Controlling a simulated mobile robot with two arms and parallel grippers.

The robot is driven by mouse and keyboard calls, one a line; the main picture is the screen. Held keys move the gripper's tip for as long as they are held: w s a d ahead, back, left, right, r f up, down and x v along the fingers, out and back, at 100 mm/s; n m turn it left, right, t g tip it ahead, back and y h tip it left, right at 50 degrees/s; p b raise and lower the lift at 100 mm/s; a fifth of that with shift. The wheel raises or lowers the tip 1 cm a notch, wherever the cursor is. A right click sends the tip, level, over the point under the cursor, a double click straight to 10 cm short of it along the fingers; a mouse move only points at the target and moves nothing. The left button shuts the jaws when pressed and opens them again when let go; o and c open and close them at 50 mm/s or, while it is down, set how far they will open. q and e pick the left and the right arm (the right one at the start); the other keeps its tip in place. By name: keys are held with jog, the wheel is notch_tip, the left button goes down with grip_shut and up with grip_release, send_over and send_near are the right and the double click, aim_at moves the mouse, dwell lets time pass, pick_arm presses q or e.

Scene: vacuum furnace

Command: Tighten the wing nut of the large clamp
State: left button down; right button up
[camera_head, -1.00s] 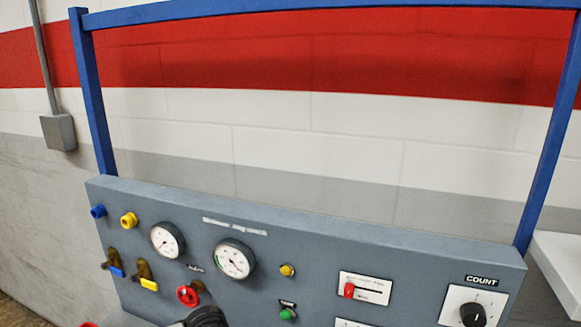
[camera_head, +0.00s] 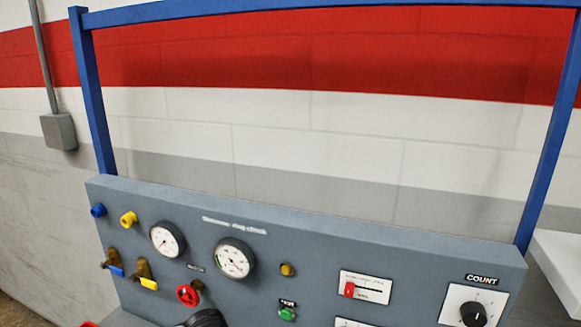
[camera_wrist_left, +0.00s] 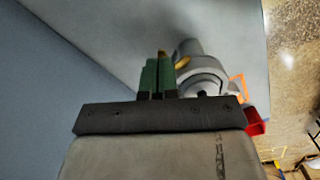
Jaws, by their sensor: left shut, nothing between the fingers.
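In the left wrist view my left gripper (camera_wrist_left: 158,72) is shut and empty, its green fingers pressed together. Just right of the fingertips is a grey, rounded, pipe-like fitting with a ring (camera_wrist_left: 205,78), partly hidden by the gripper. A small brass-coloured part (camera_wrist_left: 183,62) shows between the fingers and this fitting; I cannot tell for sure whether it is the wing nut. The fingers look close to it, but contact cannot be made out. The head view shows neither the clamp nor my grippers clearly; a dark rounded shape (camera_head: 207,318) is cut off at its bottom edge.
A grey control panel (camera_head: 330,240) carries two gauges (camera_head: 235,258), a red round handle (camera_head: 188,295), coloured valves and a count knob (camera_head: 473,312). A blue frame (camera_head: 92,90) rises above it. A red part (camera_wrist_left: 256,122) lies right of the gripper in the wrist view.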

pick_arm(q)
jog(key=shift+f, duration=0.85)
jog(key=shift+r, duration=0.1)
notch_tip(320, 180, up, 8)
jog(key=p, duration=1)
dwell(0.3)
